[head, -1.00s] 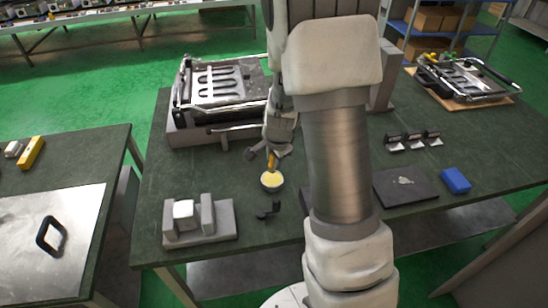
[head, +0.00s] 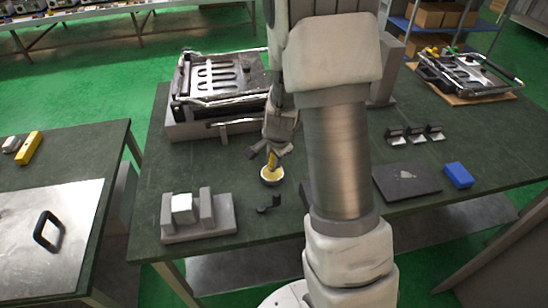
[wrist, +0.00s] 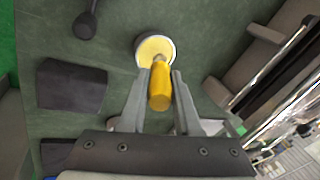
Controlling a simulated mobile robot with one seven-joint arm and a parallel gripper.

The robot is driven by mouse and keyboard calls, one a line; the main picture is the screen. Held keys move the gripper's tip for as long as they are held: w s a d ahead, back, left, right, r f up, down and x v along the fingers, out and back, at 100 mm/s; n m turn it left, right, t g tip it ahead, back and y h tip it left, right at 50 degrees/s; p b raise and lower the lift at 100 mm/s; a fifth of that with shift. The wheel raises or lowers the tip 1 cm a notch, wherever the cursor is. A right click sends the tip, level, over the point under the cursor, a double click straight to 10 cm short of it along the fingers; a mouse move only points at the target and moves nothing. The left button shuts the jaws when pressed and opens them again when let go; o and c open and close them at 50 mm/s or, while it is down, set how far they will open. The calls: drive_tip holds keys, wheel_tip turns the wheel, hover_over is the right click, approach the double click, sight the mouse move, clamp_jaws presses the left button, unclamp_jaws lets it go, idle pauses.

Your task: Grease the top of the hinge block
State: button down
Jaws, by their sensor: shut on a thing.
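My gripper (wrist: 159,92) is shut on a yellow-handled tool (wrist: 160,90), likely a brush; the tool also shows in the head view (head: 272,160). The tool's lower end is over or in a small round tin of pale yellow grease (head: 272,174), which also shows in the wrist view (wrist: 144,52). I cannot tell how deep the tip is.
A small black part (head: 268,204) lies in front of the tin. A slotted metal unit (head: 222,80) stands on a grey base behind. A dark plate (head: 407,182), a blue block (head: 458,175) and several small brackets (head: 415,135) are at right. Table is clear between tin and grey block.

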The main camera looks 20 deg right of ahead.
sight(271, 153)
drive_tip(key=shift+f+b, duration=0.55)
drive_tip(key=shift+f, duration=0.05)
idle(1.3)
drive_tip(key=shift+r, duration=0.1)
wheel_tip(271, 153, up, 7)
drive_tip(key=p, duration=0.6)
idle(0.9)
drive_tip(key=shift+s+a+f+n+y, duration=0.2)
drive_tip(key=shift+a+n, duration=0.1)
drive_tip(key=shift+n, duration=0.25)
drive_tip(key=shift+s+a+f+n+y, duration=0.15)
drive_tip(key=shift+s+a+n+y, duration=0.1)
drive_tip(key=shift+n, duration=0.3)
drive_tip(key=s+a+n+g+y, duration=0.2)
drive_tip(key=a+n, duration=0.6)
drive_tip(key=n, duration=0.5)
drive_tip(key=shift+s+a+f+n+g+y, duration=0.2)
drive_tip(key=shift+s+f+n+g+y, duration=0.15)
drive_tip(key=shift+s+y, duration=0.35)
